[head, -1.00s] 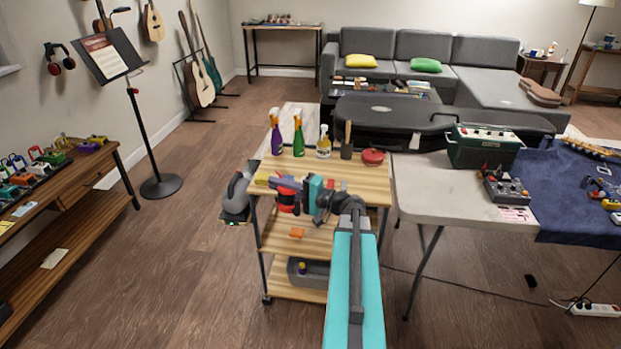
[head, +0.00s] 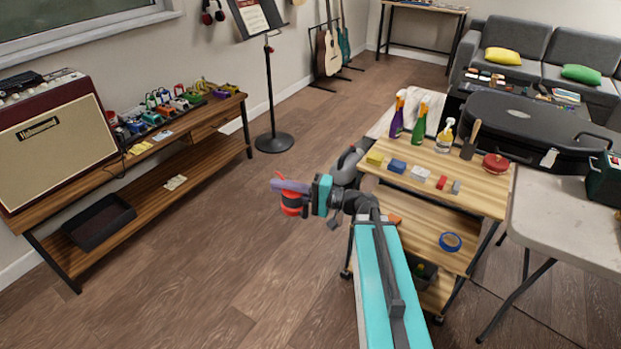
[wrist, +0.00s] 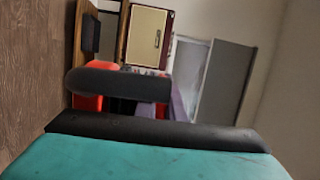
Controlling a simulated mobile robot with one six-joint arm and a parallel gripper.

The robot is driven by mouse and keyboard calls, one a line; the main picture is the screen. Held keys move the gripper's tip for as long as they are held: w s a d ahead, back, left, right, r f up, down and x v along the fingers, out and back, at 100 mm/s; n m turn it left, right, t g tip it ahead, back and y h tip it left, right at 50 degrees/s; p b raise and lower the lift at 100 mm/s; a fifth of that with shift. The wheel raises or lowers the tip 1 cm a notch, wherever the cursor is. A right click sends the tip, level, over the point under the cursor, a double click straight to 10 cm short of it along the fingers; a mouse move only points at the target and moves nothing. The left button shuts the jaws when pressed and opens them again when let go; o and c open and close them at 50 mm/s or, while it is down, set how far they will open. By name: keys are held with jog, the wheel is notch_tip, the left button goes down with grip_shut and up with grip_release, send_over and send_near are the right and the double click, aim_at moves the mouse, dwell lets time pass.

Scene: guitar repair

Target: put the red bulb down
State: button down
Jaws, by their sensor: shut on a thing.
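My gripper (head: 296,196) is shut on the red bulb (head: 292,209), held in the air over the floor, left of the wooden cart. A purple bar-like part lies across the top of the bulb; I cannot tell whether it belongs to the bulb or the gripper. In the wrist view the red bulb (wrist: 88,102) shows in part behind a dark finger, which hides much of it.
The wooden cart (head: 460,190) holds spray bottles, small blocks and a red round tin (head: 496,163). At left a wooden shelf bench (head: 150,190) carries pedals and an amplifier (head: 58,140); a black tray (head: 99,222) sits on its lower shelf. Floor between is clear.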

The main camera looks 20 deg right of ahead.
jog(key=a, duration=0.3)
jog(key=shift+s+a+n+g+y, duration=0.2)
jog(key=shift+a+n+g+y, duration=0.1)
jog(key=shift+a+n+g, duration=0.1)
jog(key=shift+a, duration=0.1)
